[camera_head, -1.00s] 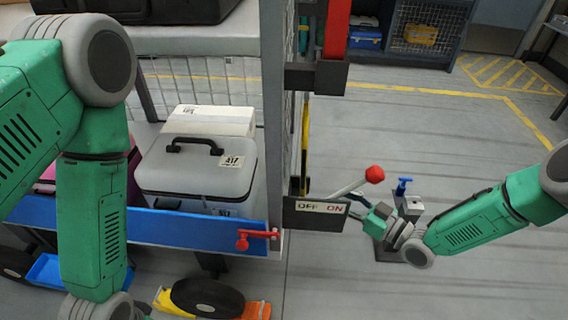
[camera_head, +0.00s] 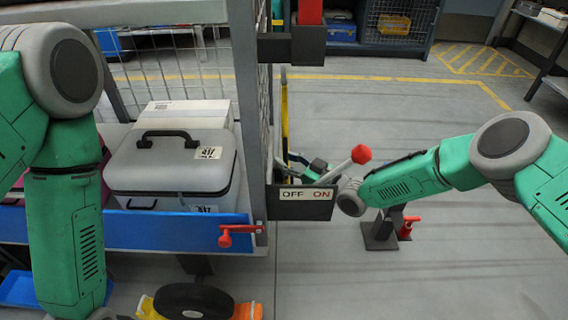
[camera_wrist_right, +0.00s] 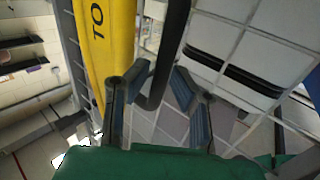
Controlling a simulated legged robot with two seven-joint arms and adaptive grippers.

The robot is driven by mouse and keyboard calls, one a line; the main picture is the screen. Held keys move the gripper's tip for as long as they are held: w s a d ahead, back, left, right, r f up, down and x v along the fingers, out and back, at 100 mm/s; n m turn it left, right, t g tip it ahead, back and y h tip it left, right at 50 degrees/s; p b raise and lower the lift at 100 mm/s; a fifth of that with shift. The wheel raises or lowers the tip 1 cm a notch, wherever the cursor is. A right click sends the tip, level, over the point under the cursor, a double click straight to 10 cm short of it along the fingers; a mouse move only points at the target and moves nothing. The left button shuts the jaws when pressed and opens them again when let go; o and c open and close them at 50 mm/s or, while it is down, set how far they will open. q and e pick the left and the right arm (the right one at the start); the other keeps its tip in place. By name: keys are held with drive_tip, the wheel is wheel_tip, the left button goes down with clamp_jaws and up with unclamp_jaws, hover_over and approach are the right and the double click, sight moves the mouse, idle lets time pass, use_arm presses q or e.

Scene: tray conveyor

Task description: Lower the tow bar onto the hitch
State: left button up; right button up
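The yellow tow bar (camera_head: 285,120) stands upright at the cart's right end; its yellow face (camera_wrist_right: 108,40) with black lettering fills the upper left of the right wrist view. A black bent handle (camera_wrist_right: 170,55) is beside it. My right gripper (camera_head: 300,165) is near the bar, partly hidden behind the lever and OFF/ON plate. In the wrist view its fingers (camera_wrist_right: 160,88) are spread, with the handle's lower end between them and no clear grip. A grey hitch-like post (camera_head: 383,230) with a red handle stands on the floor below my right forearm. My left gripper is out of frame.
A red-knobbed lever (camera_head: 361,154) stands by the OFF/ON plate (camera_head: 304,203), close to my right wrist. The cart carries a grey case (camera_head: 172,172) behind a blue rail (camera_head: 165,230) with a red latch (camera_head: 233,234). Floor to the right is open.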

drive_tip(key=shift+w+d, duration=0.1)
drive_tip(key=shift+d, duration=0.2)
drive_tip(key=shift+a, duration=0.35)
clamp_jaws()
drive_tip(key=shift+a+r, duration=0.1)
drive_tip(key=shift+a, duration=0.05)
drive_tip(key=shift+d, duration=0.65)
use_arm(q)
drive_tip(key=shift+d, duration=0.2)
use_arm(e)
drive_tip(key=d+f+m+t+y, duration=0.2)
drive_tip(key=d+m+t, duration=0.3)
drive_tip(key=d, duration=0.5)
drive_tip(key=shift+d+f+m+y, duration=0.3)
drive_tip(key=shift+f+y, duration=0.1)
drive_tip(key=shift+f, duration=0.4)
